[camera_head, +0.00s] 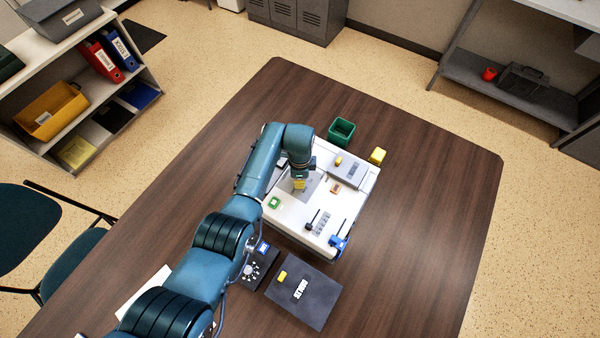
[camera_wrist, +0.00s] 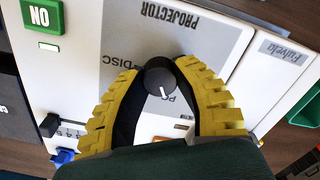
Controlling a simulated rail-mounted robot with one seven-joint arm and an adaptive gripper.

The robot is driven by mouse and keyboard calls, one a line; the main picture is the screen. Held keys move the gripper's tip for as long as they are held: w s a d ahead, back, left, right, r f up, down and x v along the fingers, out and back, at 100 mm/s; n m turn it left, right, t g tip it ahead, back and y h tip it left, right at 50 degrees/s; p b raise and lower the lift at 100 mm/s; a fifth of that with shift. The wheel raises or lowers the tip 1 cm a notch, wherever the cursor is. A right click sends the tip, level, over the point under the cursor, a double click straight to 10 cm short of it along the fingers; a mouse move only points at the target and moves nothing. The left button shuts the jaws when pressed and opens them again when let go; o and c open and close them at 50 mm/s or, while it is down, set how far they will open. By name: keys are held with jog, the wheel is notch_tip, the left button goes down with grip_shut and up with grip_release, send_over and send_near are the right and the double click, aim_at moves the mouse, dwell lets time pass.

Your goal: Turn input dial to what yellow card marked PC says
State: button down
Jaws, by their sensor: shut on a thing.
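My gripper (camera_wrist: 160,70) has its yellow ribbed fingers shut around the round black input dial (camera_wrist: 158,77), one on each side. The dial's white pointer line points down in the wrist view, tilted slightly right, toward lettering that seems to read PC. A DISC label shows on the grey plate (camera_wrist: 120,30) left of the dial, and PROJECTOR is printed upside down above it. In the head view my gripper (camera_head: 299,184) is over the white console (camera_head: 290,222) and the dial is hidden. I cannot make out a yellow card marked PC; a small yellow piece (camera_head: 282,275) lies on a dark mat.
The console also carries a green ON button (camera_wrist: 42,17), a blue-handled lever (camera_head: 338,242) and a raised grey panel (camera_head: 347,170). A green bin (camera_head: 341,131) and a yellow block (camera_head: 378,155) stand behind it. The dark mat (camera_head: 318,310) lies in front. The table's right side is clear.

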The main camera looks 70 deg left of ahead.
jog(key=c, duration=0.7)
grip_release()
notch_tip(320, 180, up, 12)
dwell(0.5)
